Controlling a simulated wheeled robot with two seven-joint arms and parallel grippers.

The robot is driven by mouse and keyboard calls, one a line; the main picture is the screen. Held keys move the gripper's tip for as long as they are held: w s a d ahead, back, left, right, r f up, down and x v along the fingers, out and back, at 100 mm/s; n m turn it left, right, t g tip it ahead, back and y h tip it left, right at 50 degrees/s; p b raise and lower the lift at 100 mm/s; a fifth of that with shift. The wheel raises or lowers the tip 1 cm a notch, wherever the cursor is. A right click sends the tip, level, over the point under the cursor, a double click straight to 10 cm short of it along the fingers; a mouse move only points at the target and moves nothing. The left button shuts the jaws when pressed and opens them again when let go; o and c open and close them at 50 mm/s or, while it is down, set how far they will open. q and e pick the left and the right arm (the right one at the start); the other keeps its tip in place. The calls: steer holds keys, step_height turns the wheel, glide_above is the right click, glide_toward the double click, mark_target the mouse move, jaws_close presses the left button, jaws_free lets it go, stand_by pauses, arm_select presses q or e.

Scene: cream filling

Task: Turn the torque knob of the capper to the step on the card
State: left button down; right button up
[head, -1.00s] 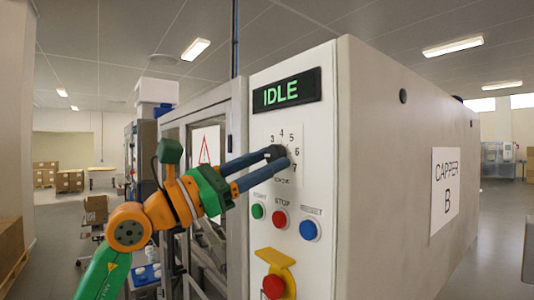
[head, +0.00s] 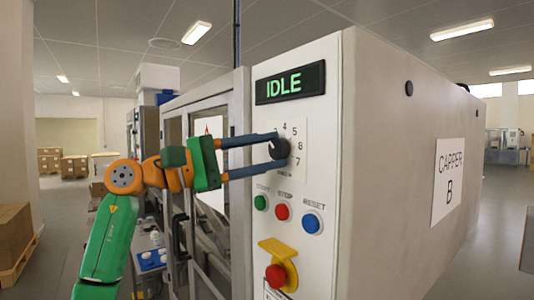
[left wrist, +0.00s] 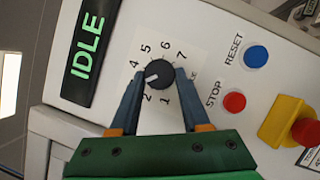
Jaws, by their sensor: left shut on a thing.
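The torque knob (head: 279,148) is a dark round knob on the capper's white front panel (head: 325,165). Numbers run around it. In the left wrist view the knob (left wrist: 160,74) has a white pointer mark facing left, toward the gap between 4 and 2, where my finger hides the dial. My left gripper (head: 277,150) is shut on the knob, one blue finger on each side. It also shows in the left wrist view (left wrist: 160,78). The display (head: 290,82) reads IDLE. I cannot make out a card with a step. My right gripper is not in view.
Below the knob are a green button (head: 261,202), a red stop button (head: 282,212) and a blue reset button (head: 312,223). A red emergency button (head: 276,276) with a yellow guard sticks out lower down. A sign (head: 448,180) reads CAPPER B.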

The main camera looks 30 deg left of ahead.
arm_select(q)
steer(key=shift+m, duration=0.4)
steer(key=shift+c, duration=1.9)
jaws_free()
steer(key=shift+s, duration=0.2)
steer(key=shift+a, duration=0.1)
steer(key=shift+s+a, duration=0.1)
steer(key=r+b+v, duration=0.1)
steer(key=v, duration=0.5)
steer(key=shift+s+a+f+b, duration=0.35)
steer(key=shift+a+f+b, duration=0.05)
steer(key=shift+w+d, duration=0.1)
steer(key=shift+w, duration=0.05)
